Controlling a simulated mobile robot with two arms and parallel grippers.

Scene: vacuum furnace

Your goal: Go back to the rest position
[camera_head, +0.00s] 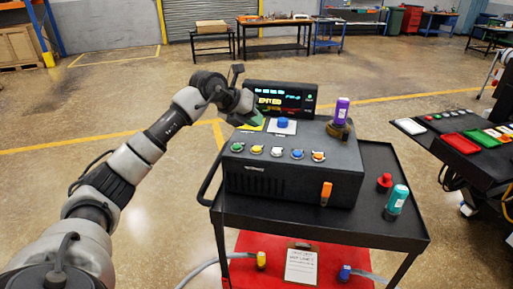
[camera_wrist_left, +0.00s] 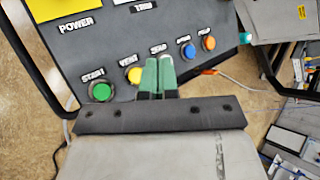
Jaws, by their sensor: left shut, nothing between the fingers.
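My left arm reaches in from the left in the head view. My left gripper (camera_head: 250,121) is above the left part of the dark control box (camera_head: 300,184), near its display (camera_head: 280,98). In the left wrist view the two green fingertips (camera_wrist_left: 157,74) are together with nothing between them. They appear in front of the button row, between the yellow button (camera_wrist_left: 135,76) and the blue button (camera_wrist_left: 188,51), and hide the button there. The green START button (camera_wrist_left: 101,92) is left of them. I cannot tell the exact gap to the box. My right gripper is not in view.
The box stands on a dark cart (camera_head: 409,233) with a side handle. A purple-capped bottle (camera_head: 342,111), a teal bottle (camera_head: 397,199) and a red knob (camera_head: 385,181) are there. Another button panel (camera_head: 460,135) stands right. Open floor (camera_head: 110,110) lies left.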

